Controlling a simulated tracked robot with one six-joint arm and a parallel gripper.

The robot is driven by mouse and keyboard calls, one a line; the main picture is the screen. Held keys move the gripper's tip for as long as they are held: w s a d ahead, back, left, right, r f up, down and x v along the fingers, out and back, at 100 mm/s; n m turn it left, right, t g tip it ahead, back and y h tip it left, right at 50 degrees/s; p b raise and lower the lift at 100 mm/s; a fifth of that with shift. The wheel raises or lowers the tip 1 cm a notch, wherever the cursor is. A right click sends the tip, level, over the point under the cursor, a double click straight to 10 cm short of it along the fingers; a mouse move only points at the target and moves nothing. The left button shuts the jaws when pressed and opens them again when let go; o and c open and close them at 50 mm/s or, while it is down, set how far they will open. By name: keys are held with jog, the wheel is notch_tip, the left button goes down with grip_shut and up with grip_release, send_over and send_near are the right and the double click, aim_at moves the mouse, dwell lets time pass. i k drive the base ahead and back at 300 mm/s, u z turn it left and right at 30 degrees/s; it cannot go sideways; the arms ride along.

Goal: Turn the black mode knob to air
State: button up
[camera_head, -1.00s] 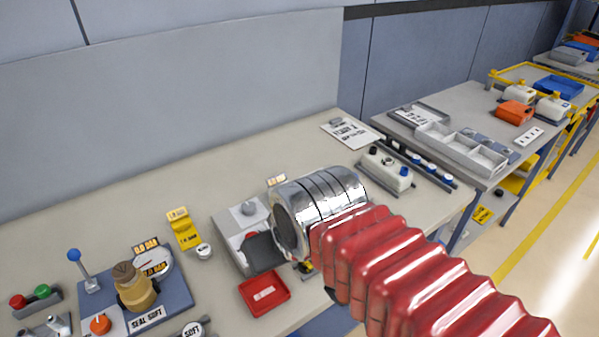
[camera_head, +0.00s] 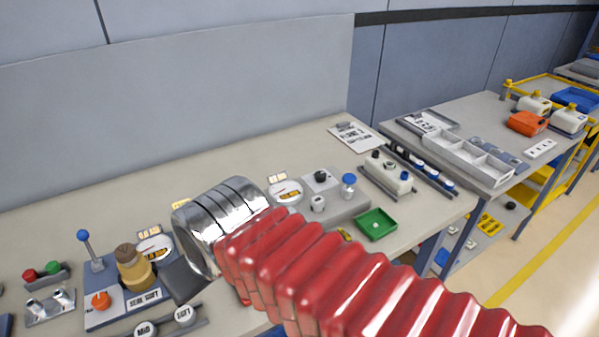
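A small black knob (camera_head: 320,175) stands on a pale plate on top of a grey unit (camera_head: 345,207) in the middle of the bench. A round gauge, a small grey knob and a blue knob (camera_head: 348,180) are on the same unit. I cannot read any mode labels or where the black knob points. My silver wrist and red bellows arm cross the bench left of this unit. A dark grey part of my gripper (camera_head: 184,281) shows below the wrist, near the seal unit and apart from the black knob. Its fingertips cannot be made out.
A seal unit (camera_head: 128,290) with a tan knob, orange knob and blue-topped lever is at the left. A green tray (camera_head: 376,224) lies before the grey unit. A white box (camera_head: 388,172) with dark and blue caps stands right of it.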

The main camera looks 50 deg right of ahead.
aim_at(320, 177)
jog(key=u, duration=1.15)
jog(key=k, duration=1.3)
jog(key=z, duration=1.25)
jog(key=i, duration=0.5)
jog(key=u, duration=0.05)
